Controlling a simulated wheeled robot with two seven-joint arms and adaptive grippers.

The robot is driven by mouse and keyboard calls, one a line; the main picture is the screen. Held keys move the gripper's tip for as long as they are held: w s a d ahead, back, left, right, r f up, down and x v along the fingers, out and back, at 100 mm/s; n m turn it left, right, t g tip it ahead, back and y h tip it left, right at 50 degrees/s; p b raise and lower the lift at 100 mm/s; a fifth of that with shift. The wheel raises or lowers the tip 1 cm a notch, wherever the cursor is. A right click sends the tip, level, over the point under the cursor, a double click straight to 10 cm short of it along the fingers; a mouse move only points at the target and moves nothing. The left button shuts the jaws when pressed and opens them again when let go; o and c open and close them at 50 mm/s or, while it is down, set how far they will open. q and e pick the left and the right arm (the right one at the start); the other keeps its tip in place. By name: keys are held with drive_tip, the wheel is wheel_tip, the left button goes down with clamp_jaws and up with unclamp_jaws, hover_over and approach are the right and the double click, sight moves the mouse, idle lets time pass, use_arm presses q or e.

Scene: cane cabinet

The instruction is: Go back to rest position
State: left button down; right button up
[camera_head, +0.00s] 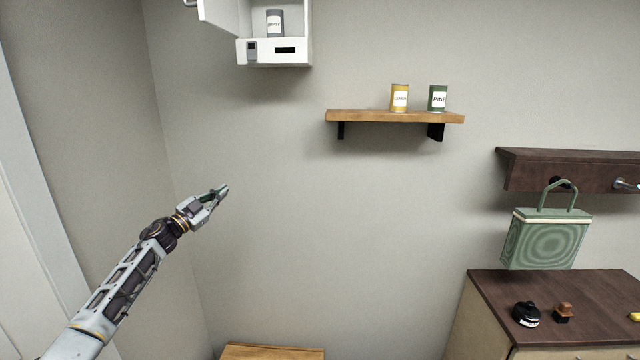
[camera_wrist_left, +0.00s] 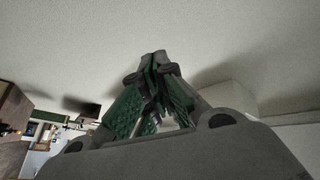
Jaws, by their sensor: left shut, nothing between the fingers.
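My left gripper (camera_head: 222,191) is in the head view, left of centre, at the end of my left arm. It is in free air in front of the grey wall, below the white wall cabinet and left of the wooden shelf. In the left wrist view, its green-padded fingers (camera_wrist_left: 155,62) come together at the tips with nothing between them. My right gripper is in neither view.
A white cabinet (camera_head: 245,60) with its door open holds a grey can (camera_head: 275,23). A wooden shelf (camera_head: 360,117) bears a yellow can (camera_head: 399,98) and a green can (camera_head: 438,98). A green bag (camera_head: 545,240) hangs at a dark rack (camera_head: 520,170) above a brown-topped dresser (camera_head: 490,285).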

use_arm(q)
drive_tip(key=s+a+f+n+y, duration=0.1)
drive_tip(key=s+f+n+y, duration=0.15)
drive_tip(key=f, duration=1.35)
drive_tip(key=s+a+f+n+y, duration=0.1)
drive_tip(key=f+n+y, duration=0.3)
drive_tip(key=f, duration=1.1)
drive_tip(key=s+f+n+g+y, duration=0.1)
drive_tip(key=s+f+g, duration=0.1)
drive_tip(key=s+f, duration=0.6)
drive_tip(key=s+f+n+g+y, duration=0.15)
drive_tip(key=s+f, duration=0.25)
drive_tip(key=f, duration=0.8)
drive_tip(key=s+f+n+g+y, duration=0.1)
drive_tip(key=s+f+g+y, duration=0.1)
drive_tip(key=s+f, duration=0.6)
drive_tip(key=s+d+f+n+g, duration=0.15)
drive_tip(key=s+f+g, duration=0.35)
drive_tip(key=s+f, duration=1.65)
drive_tip(key=s+d+f+g, duration=0.2)
drive_tip(key=s, duration=0.9)
drive_tip(key=s+d+f+g, duration=0.2)
drive_tip(key=s+f, duration=0.1)
drive_tip(key=s, duration=0.8)
drive_tip(key=s+d+f+g, duration=0.2)
drive_tip(key=s+f, duration=0.1)
drive_tip(key=s, duration=0.8)
drive_tip(key=shift+s+d+f+y, duration=0.15)
drive_tip(key=shift+s+d+y, duration=0.05)
drive_tip(key=shift+s+y, duration=0.1)
